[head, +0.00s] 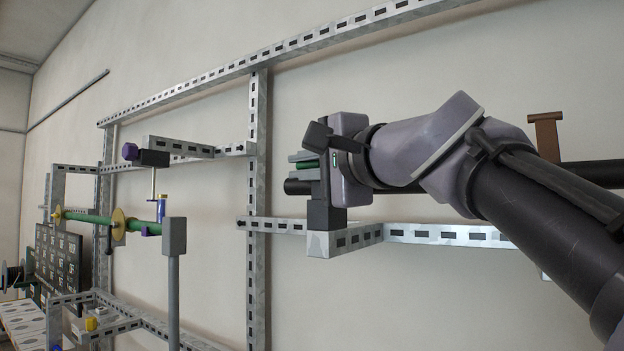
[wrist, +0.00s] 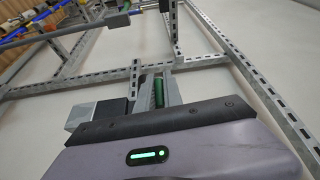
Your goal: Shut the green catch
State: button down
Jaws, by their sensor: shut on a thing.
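The green catch (head: 311,165) shows as a small green bar at my gripper's fingers, at the centre of the head view. In the wrist view the green catch (wrist: 158,92) is a short green cylinder between two grey finger pieces. My gripper (head: 303,166) points left and is shut on the catch; in the wrist view the fingertips (wrist: 153,84) lie on either side of it. A dark block (head: 325,215) below, on the end of a slotted bracket (head: 345,240), appears to carry the catch. My gripper body hides most of the catch's mount.
A black pipe (head: 590,173) runs behind my gripper, its end showing at left. A brown T-shaped piece (head: 546,135) stands by it. Slotted metal rails (head: 258,180) frame the wall. A green pipe (head: 90,218) with round discs and a grey post (head: 174,250) stand at left.

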jog(key=shift+f+b, duration=0.35)
jog(key=shift+b, duration=0.05)
dwell(0.4)
jog(key=c, duration=1.5)
grip_release()
jog(key=shift+w+a, duration=0.1)
jog(key=shift+w, duration=0.05)
